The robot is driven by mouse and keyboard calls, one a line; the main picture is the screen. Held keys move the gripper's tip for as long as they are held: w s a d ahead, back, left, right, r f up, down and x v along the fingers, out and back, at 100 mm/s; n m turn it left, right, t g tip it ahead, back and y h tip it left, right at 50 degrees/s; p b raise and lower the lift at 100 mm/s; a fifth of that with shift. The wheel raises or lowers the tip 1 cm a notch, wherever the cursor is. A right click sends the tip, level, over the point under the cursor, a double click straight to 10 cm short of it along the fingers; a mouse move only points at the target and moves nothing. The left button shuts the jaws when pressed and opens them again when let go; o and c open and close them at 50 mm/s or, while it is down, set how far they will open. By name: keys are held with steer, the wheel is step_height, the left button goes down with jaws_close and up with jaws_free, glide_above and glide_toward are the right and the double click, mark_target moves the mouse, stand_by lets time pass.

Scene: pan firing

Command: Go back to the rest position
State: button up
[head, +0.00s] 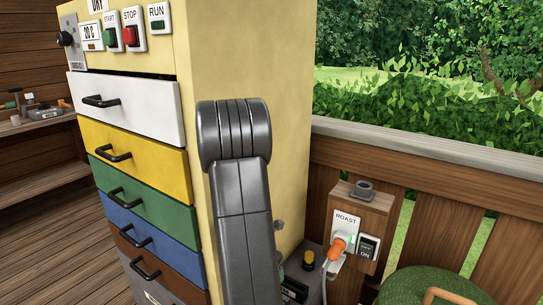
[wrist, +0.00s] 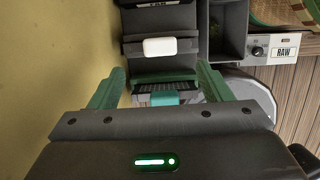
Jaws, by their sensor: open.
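My gripper (wrist: 161,76) shows in the wrist view with its two green fingers spread wide apart. It is open, and nothing is held between the fingers. Beyond the fingers are dark grey parts with a white rounded block (wrist: 160,47); I cannot tell what they belong to. In the head view my grey arm rises in front of the yellow cabinet's right side, and my gripper is hidden there.
The cabinet (head: 235,60) has several closed coloured drawers. Right of my arm, a ROAST socket (head: 345,229) holds an orange plug beside the wooden railing (head: 430,165). A green round-topped thing (head: 425,287) stands at lower right. The wrist view shows a RAW label (wrist: 285,53).

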steer(key=b+x, duration=0.3)
steer(key=x, duration=0.5)
steer(key=shift+f, duration=0.35)
steer(key=shift+r, duration=0.45)
steer(key=shift+d, duration=0.1)
